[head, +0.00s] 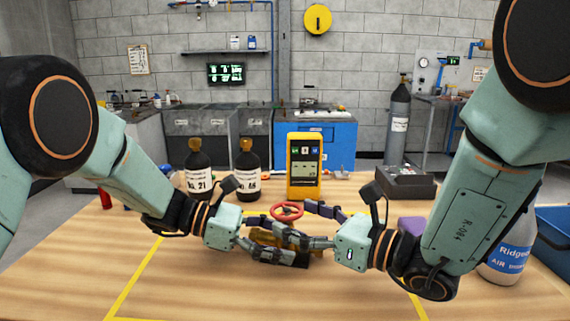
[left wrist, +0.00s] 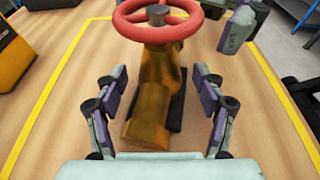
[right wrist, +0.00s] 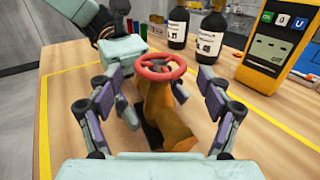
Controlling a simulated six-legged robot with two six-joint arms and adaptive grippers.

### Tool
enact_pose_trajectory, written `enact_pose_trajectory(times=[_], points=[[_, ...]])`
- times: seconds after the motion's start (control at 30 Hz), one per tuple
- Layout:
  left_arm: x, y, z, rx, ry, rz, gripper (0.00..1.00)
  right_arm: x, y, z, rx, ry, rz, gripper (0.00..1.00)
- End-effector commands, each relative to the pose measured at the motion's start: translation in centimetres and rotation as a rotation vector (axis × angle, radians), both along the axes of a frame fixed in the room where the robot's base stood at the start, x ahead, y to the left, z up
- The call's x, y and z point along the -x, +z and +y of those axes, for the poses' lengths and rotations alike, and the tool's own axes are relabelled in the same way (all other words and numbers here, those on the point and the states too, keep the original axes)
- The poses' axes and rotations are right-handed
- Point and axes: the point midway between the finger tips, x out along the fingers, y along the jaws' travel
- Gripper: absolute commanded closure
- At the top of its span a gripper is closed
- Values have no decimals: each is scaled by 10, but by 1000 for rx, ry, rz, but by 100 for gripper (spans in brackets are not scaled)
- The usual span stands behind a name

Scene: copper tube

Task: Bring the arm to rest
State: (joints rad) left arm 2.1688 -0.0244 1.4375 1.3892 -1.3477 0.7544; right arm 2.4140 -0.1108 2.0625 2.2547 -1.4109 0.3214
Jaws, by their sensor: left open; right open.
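My left gripper (head: 275,247) is in the middle of the table, reaching in from the left. In the left wrist view its fingers (left wrist: 165,110) are spread apart with a brass valve body (left wrist: 160,75) beyond and between them. My right gripper (head: 315,227) reaches in from the right. In the right wrist view its fingers (right wrist: 155,112) are also spread, with the valve between and beyond them. The valve has a red handwheel (head: 286,211) on top. In the head view the fingers partly hide the valve body. Whether any finger touches it cannot be told.
Two dark bottles (head: 199,172) and a yellow meter (head: 304,167) stand behind the valve. A black box (head: 404,183) is at the back right. A labelled bottle (head: 505,258) and a blue bin (head: 554,240) are at the right. Yellow tape (head: 135,279) marks the wooden table (head: 60,270).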

Motion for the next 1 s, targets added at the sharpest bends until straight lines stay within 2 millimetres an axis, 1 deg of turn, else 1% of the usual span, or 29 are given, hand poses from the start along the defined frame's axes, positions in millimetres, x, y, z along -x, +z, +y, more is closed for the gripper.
enact_pose_trajectory(times=[0.1,0.23,0.27,0.77,0.9,1.0], points=[[0,0,0,0,0,0,30,-8,-1,13,4,3,-1,21],[0,0,0,0,0,0,30,-16,-1,26,3,4,-1,21],[0,0,0,0,0,0,30,-18,0,26,0,7,-1,21],[0,0,0,0,0,0,30,-18,0,23,-1,227,-3,21],[0,0,0,0,0,0,30,-11,1,7,-1,228,1,21],[0,0,0,0,0,0,30,-8,1,-1,-1,229,1,21]])
